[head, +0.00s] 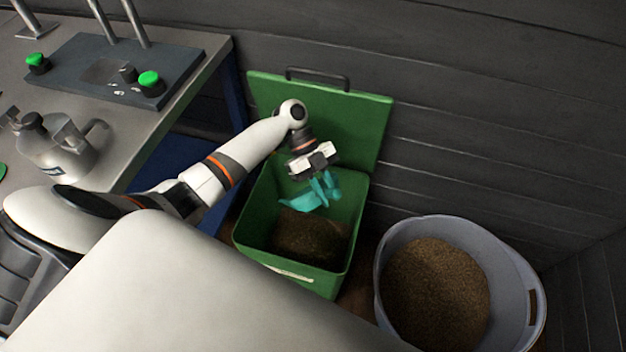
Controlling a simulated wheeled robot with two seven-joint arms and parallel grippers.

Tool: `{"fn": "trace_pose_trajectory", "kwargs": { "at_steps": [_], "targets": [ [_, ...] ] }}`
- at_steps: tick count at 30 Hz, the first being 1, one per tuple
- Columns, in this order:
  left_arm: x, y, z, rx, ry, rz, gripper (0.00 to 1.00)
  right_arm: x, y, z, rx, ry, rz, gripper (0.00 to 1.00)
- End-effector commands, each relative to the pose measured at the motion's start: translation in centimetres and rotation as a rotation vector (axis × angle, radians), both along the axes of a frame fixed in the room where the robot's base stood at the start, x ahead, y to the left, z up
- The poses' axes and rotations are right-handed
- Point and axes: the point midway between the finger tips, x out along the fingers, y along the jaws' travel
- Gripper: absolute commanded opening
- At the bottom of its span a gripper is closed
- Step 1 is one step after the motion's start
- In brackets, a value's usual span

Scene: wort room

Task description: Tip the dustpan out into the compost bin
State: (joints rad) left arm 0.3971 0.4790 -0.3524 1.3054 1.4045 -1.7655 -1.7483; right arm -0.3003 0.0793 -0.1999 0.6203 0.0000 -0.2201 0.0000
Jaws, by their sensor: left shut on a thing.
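A teal dustpan (301,200) is over the opening of the green compost bin (254,225), tilted, its pan hanging low towards the left inside the rim. My left gripper (320,176) is shut on the dustpan, at its upper right end, above the back part of the bin. The bin's lid (349,114) stands open at the back. Dark brown matter (311,239) lies in the bottom of the bin. I cannot tell whether anything is still on the pan. My right gripper is not in view.
A grey tub (383,285) full of brown grain stands right of the bin. A metal worktop (165,95) at left carries a dark panel with green knobs (150,81) and a metal jug (62,150). A dark plank wall (470,100) stands close behind.

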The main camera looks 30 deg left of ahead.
Motion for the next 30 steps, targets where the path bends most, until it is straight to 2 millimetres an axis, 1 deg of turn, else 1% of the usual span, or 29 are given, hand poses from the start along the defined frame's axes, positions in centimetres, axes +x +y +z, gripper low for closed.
{"fn": "trace_pose_trajectory", "kwargs": {
  "at_steps": [1,27,30],
  "targets": [
    [-0.1,-0.1,0.8,0.031,-0.016,-0.004,0.0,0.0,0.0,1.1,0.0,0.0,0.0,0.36],
    [-0.6,-1.3,2.7,0.553,-0.266,-0.004,0.0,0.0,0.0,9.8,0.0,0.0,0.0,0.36],
    [-0.6,-1.4,2.8,0.607,-0.289,-0.004,0.0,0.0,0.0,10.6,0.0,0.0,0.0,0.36]
  ]
}}
